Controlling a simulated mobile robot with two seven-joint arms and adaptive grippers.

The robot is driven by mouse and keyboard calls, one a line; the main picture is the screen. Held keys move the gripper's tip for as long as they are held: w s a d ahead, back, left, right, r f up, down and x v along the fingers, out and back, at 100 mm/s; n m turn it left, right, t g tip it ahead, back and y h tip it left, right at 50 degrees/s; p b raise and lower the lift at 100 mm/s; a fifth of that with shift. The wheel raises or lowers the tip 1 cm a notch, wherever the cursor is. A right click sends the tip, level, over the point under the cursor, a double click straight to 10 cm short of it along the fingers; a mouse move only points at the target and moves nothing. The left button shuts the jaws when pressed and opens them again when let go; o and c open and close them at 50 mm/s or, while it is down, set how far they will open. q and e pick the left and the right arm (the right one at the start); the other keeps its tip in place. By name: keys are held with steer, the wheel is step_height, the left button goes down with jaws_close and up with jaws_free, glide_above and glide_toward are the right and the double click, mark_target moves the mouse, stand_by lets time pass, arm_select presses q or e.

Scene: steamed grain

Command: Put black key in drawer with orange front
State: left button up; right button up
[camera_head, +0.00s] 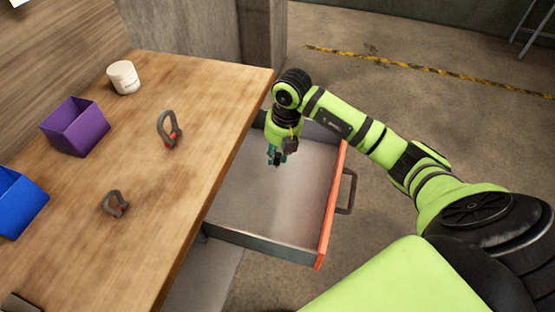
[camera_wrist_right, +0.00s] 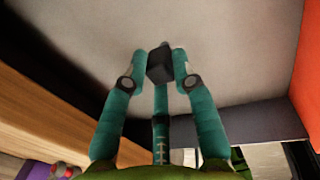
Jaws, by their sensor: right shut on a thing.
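The drawer with the orange front (camera_head: 328,215) is pulled open beside the wooden table. Its grey floor looks empty in the head view. My right gripper (camera_head: 275,158) is over the open drawer, towards its far side, pointing down. In the right wrist view, my right gripper (camera_wrist_right: 160,70) is shut on the black key (camera_wrist_right: 160,66), whose dark block-shaped end shows between the teal fingertips. The drawer floor lies behind the key in that view, and the orange front (camera_wrist_right: 308,75) is at the right edge. I cannot tell how high the key is above the floor. My left gripper is not in view.
On the wooden table (camera_head: 190,190) are a white cup (camera_head: 123,77), a purple bin (camera_head: 76,127), a blue bin (camera_head: 18,203) and two grey shackles (camera_head: 167,128). The drawer handle (camera_head: 347,192) sticks out to the right. The floor beyond is clear.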

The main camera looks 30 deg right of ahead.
mark_target(278, 163)
steer(key=shift+s+f, duration=0.1)
steer(key=shift+f, duration=1.75)
steer(key=shift+f, duration=0.1)
steer(key=o, duration=1)
